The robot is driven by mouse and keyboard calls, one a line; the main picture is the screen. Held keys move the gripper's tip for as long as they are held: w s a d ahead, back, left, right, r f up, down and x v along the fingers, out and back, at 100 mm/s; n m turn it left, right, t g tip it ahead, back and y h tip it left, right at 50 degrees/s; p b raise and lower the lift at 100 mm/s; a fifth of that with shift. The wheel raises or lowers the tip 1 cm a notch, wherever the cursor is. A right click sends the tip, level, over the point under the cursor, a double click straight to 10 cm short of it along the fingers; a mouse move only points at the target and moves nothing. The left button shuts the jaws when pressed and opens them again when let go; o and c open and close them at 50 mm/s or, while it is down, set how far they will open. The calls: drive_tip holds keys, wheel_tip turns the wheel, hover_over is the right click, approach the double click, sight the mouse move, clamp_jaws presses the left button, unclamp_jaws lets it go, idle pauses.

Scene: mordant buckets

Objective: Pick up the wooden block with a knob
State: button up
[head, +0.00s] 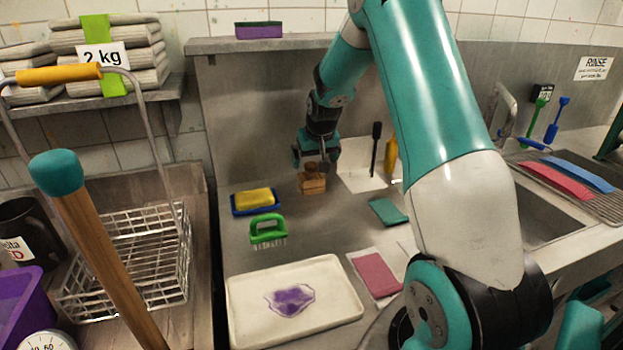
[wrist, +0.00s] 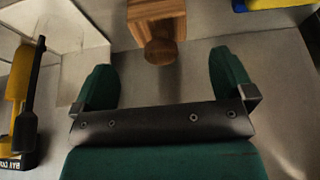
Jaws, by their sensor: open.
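The wooden block with a knob (head: 312,184) stands upright on the grey counter in the head view, with its round knob on top. In the wrist view the block (wrist: 157,12) is at the top, and its knob (wrist: 160,51) points toward my gripper. My gripper (head: 312,158) is right at the knob in the head view. In the wrist view my gripper (wrist: 164,75) is open, its two green fingers apart, with the knob between and slightly beyond their tips. Nothing is held. Whether a finger touches the knob cannot be told.
A yellow sponge in a blue dish (head: 236,209) sits left of the block, with a green brush (head: 267,230) in front. A white tray (head: 240,322) with a purple stain lies nearer. A teal pad (head: 389,211) lies right. A yellow bottle (head: 391,158) stands behind right.

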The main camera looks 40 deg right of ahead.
sight(314, 167)
drive_tip(key=shift+p+x, duration=1)
drive_tip(key=shift+x, duration=2.45)
drive_tip(key=c, duration=1)
wheel_tip(314, 167, up, 10)
drive_tip(key=shift+r+b, duration=0.1)
drive_tip(key=shift+b, duration=0.95)
